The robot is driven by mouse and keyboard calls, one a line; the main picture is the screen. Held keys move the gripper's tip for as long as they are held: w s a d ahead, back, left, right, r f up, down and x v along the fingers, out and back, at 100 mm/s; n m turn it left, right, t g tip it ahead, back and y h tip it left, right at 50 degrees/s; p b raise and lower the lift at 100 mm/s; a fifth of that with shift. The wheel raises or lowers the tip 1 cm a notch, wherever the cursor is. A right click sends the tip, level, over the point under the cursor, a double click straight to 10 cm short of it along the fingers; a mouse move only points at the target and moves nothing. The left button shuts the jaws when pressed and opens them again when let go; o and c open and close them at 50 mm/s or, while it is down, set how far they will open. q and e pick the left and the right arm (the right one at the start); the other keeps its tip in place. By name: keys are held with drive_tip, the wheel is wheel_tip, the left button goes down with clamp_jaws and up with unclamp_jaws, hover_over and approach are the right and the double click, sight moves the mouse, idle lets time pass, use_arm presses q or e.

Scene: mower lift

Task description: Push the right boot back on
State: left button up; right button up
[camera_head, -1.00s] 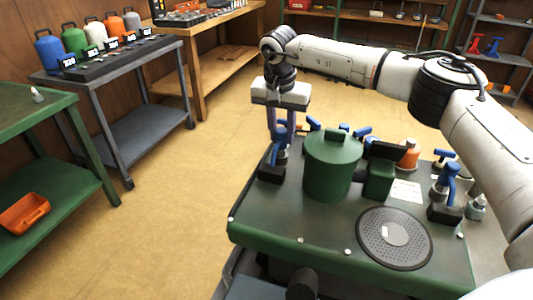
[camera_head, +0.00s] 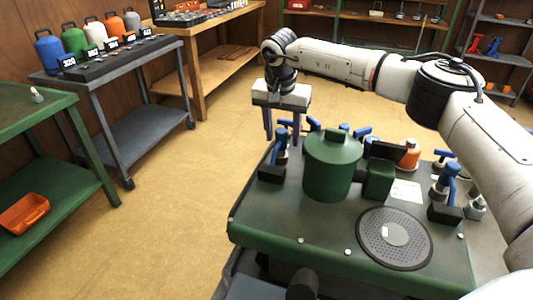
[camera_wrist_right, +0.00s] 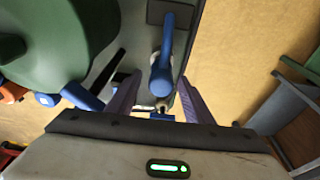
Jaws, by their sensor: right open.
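My right gripper (camera_head: 282,138) is open above the left edge of the green mower deck (camera_head: 290,222). Its purple fingers hang down on both sides of a blue-handled clamp (camera_head: 281,146), with nothing gripped. In the right wrist view, the fingers (camera_wrist_right: 157,88) stand apart and the blue handle (camera_wrist_right: 165,65) shows between and beyond them. A small pale tip shows under the handle's end. I cannot tell which part is the right boot. An orange cap (camera_head: 408,155) stands at the deck's far right. My left gripper is out of view.
A green cylinder (camera_head: 331,168) stands close to the right of the gripper. Another blue-handled clamp (camera_head: 447,190) and a round dark disc (camera_head: 394,238) are on the deck's right side. A grey bench (camera_head: 150,130) is at the left. The floor between is clear.

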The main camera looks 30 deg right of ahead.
drive_tip(key=shift+p+v, duration=0.85)
drive_tip(key=shift+w+d+r+p, duration=0.1)
drive_tip(key=shift+r+p, duration=0.7)
drive_tip(key=shift+r, duration=0.05)
drive_tip(key=p+v, duration=0.3)
drive_tip(key=shift+w+d+r, duration=0.2)
drive_tip(key=shift+w+r, duration=0.05)
drive_tip(key=shift+r, duration=0.15)
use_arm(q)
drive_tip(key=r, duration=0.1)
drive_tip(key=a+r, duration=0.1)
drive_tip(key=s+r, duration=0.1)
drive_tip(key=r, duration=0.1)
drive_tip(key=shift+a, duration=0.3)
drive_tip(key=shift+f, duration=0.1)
use_arm(e)
drive_tip(key=shift+f, duration=0.2)
